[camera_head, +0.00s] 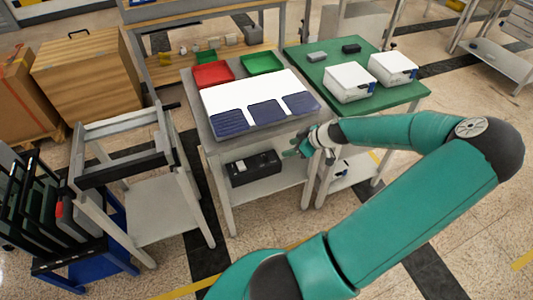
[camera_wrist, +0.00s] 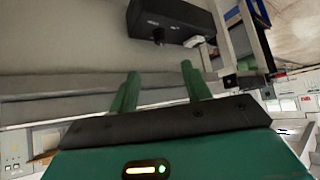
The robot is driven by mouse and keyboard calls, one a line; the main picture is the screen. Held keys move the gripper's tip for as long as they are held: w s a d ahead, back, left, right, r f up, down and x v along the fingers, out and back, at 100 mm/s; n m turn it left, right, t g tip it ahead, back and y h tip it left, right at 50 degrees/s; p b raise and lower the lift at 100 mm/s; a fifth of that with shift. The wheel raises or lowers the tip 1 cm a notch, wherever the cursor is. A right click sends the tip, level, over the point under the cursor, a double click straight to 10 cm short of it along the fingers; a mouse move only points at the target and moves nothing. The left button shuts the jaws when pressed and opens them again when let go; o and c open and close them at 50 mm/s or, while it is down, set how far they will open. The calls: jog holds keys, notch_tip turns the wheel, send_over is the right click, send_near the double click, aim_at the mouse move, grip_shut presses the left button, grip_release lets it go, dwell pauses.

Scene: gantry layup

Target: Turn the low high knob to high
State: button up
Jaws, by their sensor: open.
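A black box (camera_head: 252,169) rests on the lower shelf of the grey table. In the wrist view the box (camera_wrist: 177,14) is at the top, with a small dark knob (camera_wrist: 158,36) on its face. White lettering beside the knob is too small to read, so its setting cannot be told. A pale fitting (camera_wrist: 193,42) sits to the right of the knob. My gripper (camera_wrist: 160,72) is open and empty, its two green fingers apart and pointing towards the box, short of the knob. In the head view my gripper (camera_head: 303,146) is to the right of the box, near the table's front edge.
The table top (camera_head: 219,149) above the shelf holds a white sheet, blue pieces, a red tray (camera_head: 212,75) and a green tray (camera_head: 262,63). A green table (camera_head: 400,98) with white boxes adjoins at right. A grey frame stand (camera_head: 160,205) is at left.

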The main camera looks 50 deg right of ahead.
aim_at(266, 155)
jog(key=x, duration=1.3)
jog(key=shift+w+a+f, duration=0.1)
jog(key=shift+f, duration=0.05)
jog(key=c, duration=1)
